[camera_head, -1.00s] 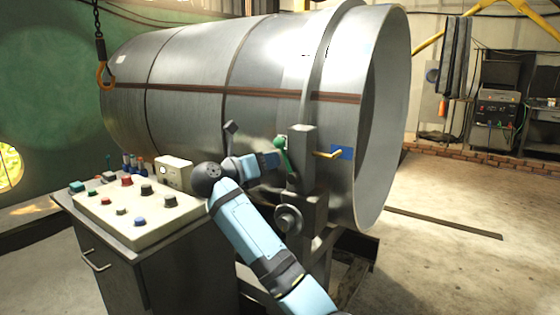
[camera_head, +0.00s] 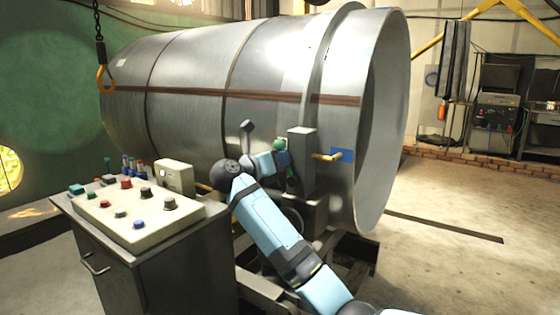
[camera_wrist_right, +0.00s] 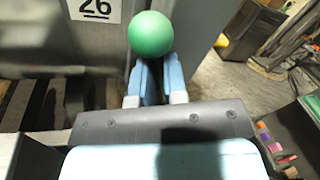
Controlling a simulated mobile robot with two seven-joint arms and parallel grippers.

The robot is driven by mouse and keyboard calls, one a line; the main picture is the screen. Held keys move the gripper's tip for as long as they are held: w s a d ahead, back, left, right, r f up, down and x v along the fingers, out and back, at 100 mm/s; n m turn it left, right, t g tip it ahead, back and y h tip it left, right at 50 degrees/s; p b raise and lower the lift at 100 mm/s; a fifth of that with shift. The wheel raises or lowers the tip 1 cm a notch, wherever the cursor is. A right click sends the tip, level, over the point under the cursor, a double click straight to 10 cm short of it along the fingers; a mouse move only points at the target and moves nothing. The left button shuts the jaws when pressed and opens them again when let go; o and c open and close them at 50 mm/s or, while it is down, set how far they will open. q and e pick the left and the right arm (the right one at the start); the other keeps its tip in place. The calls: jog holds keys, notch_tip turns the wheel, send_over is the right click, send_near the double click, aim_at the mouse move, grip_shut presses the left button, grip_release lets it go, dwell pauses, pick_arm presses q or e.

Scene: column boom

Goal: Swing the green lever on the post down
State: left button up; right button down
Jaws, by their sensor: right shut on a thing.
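The green lever's ball knob (camera_head: 279,145) stands at the left side of the grey post (camera_head: 302,162), in front of the large metal drum. In the right wrist view the green ball (camera_wrist_right: 150,34) sits just beyond the fingertips. My right gripper (camera_wrist_right: 153,80) is shut on the green lever just below the ball. In the head view the right gripper (camera_head: 284,157) is small and partly hidden against the post. The lever's shaft is mostly hidden by the fingers. My left gripper is not in view.
A control console (camera_head: 135,214) with several knobs stands at left. The metal drum (camera_head: 200,90) fills the space behind. A hook (camera_head: 105,77) hangs at upper left. Open floor lies right.

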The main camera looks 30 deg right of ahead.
pick_arm(q)
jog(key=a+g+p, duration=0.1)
jog(key=p, duration=0.3)
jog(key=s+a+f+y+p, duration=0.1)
jog(key=p, duration=0.3)
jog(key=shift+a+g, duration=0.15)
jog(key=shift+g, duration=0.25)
pick_arm(e)
jog(key=f+n, duration=0.1)
jog(key=n, duration=0.1)
jog(key=w+f+n, duration=0.1)
jog(key=n, duration=0.2)
jog(key=w+a+n+h, duration=0.1)
jog(key=n, duration=0.1)
jog(key=shift+w+f+t, duration=0.25)
jog(key=shift+f+t, duration=0.15)
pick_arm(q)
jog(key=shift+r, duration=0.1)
pick_arm(e)
jog(key=c, duration=1.2)
grip_release()
jog(key=shift+a, duration=0.1)
jog(key=shift+o, duration=0.2)
